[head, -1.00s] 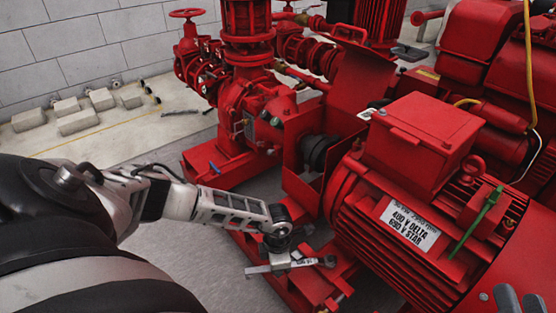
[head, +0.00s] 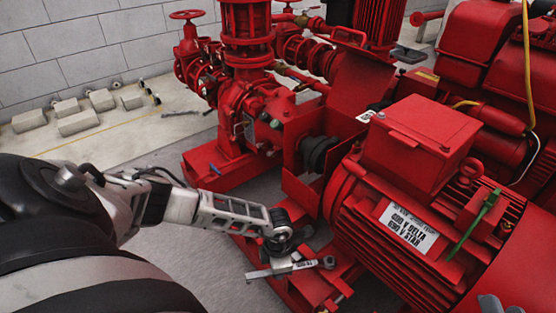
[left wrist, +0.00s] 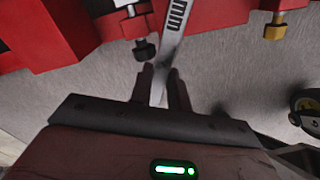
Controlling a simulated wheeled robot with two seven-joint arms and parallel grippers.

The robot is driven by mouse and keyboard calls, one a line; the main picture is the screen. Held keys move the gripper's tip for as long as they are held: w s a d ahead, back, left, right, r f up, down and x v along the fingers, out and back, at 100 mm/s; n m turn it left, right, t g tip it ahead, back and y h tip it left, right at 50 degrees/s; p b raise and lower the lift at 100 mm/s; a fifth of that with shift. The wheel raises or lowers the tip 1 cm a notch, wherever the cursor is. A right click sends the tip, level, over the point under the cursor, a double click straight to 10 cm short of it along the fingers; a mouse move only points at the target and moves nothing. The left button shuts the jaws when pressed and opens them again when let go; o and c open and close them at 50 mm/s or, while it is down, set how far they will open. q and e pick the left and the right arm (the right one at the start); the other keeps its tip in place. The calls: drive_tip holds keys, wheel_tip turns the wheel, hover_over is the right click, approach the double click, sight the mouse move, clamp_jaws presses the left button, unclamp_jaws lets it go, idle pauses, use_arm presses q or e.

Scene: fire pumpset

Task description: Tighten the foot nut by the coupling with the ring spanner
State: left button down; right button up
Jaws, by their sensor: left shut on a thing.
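The ring spanner (head: 306,265) is a light metal bar lying low by the red motor's foot in the head view. One end reaches right to a dark round spot on the red base frame. The foot nut there cannot be made out clearly. My left gripper (head: 282,265) is around the spanner's shank. In the left wrist view, the spanner (left wrist: 173,32) runs up from between the left gripper's fingers (left wrist: 163,88), and its far end is out of frame. The black coupling (head: 318,154) sits behind, between pump and motor. Grey tips of my right gripper (head: 500,306) show at the bottom right.
The red motor (head: 400,225) fills the right side, close to the spanner. A dark bolt (left wrist: 144,50) and a brass-coloured bolt (left wrist: 276,30) show in the left wrist view. Grey blocks (head: 78,122) lie by the wall. Grey floor (head: 215,265) is clear left of the frame.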

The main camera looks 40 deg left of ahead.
use_arm(q)
drive_tip(key=shift+d+r, duration=0.1)
drive_tip(key=shift+r+p, duration=2.5)
drive_tip(key=shift+s, duration=0.1)
